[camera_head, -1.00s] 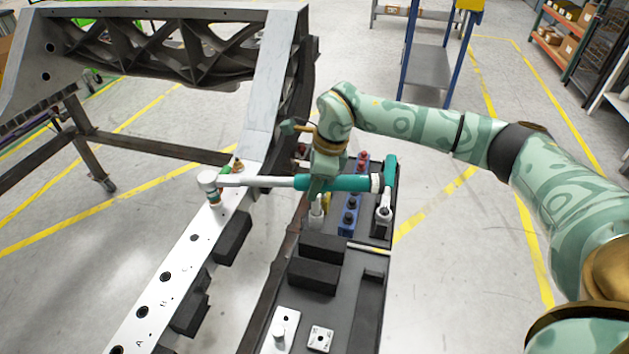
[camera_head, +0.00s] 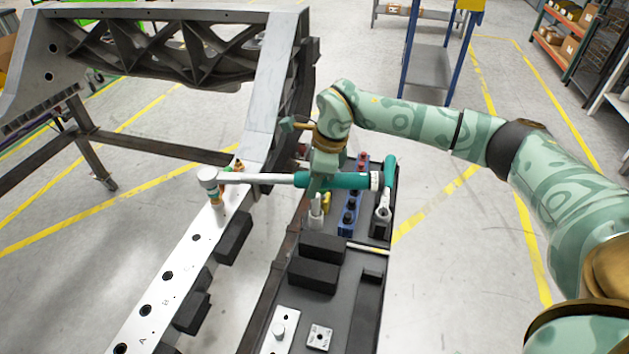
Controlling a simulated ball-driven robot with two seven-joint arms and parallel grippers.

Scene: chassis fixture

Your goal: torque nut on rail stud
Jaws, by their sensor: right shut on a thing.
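My right gripper (camera_head: 322,180) is shut on the teal handle of a torque wrench (camera_head: 262,179). The wrench lies level and points left, with its head (camera_head: 208,177) above the far part of the white rail (camera_head: 178,272). Below the head a small brass and green part (camera_head: 215,197) shows at the rail. The head hides most of the stud and nut, so I cannot tell whether the socket sits on the nut. Another small brass-coloured piece (camera_head: 238,165) stands on the rail just beyond the wrench. My left gripper is not in view.
A dark tool tray (camera_head: 371,300) right of the rail holds black blocks (camera_head: 313,275), a blue socket holder (camera_head: 349,215) and another teal-handled tool (camera_head: 389,175). The large grey chassis frame (camera_head: 270,100) rises behind. Open floor lies to the right.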

